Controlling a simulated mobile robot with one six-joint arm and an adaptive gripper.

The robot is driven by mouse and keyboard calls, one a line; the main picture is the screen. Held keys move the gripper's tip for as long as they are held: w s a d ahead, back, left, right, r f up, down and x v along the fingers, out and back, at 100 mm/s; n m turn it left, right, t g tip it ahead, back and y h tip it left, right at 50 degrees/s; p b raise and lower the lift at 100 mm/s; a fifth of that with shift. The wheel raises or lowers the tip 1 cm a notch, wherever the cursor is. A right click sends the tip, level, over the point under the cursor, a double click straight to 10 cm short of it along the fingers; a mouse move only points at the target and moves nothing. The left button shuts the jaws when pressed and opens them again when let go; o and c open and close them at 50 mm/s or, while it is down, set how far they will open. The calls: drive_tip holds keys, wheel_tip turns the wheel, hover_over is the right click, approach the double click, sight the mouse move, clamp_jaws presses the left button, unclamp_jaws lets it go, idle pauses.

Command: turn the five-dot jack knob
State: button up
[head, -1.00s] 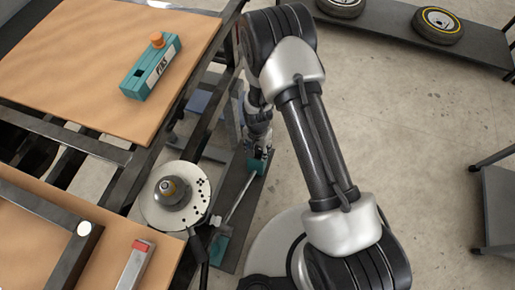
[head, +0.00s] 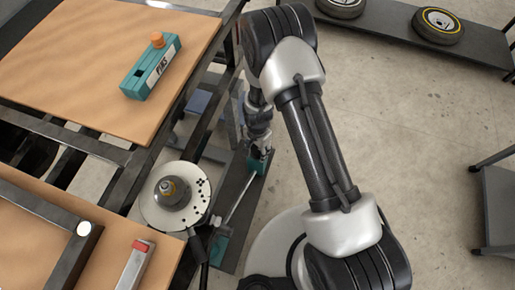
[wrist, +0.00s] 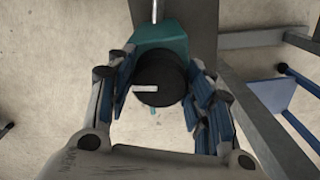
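A round black jack knob (wrist: 160,79) with a white pointer mark shows in the wrist view; the mark points left. It sits in front of a teal block (wrist: 161,42), which also shows in the head view (head: 260,163) on a dark base near the floor. My gripper (wrist: 160,88) has its two blue-padded fingers on either side of the knob, and the pads appear to touch its rim. In the head view my gripper (head: 259,146) is above the teal block and partly hidden by my arm. I cannot make out five dots on this knob.
A thin metal rod (head: 241,199) runs from the teal block to another teal part (head: 219,246). A white disc (head: 151,208) with black holes stands beside it. A wooden table (head: 100,75) at left bears a teal PINS box (head: 150,75). Open floor (head: 420,130) lies to the right.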

sight(258, 149)
drive_tip(key=o, duration=0.3)
drive_tip(key=shift+o, duration=0.2)
wheel_tip(258, 149, up, 12)
idle(0.5)
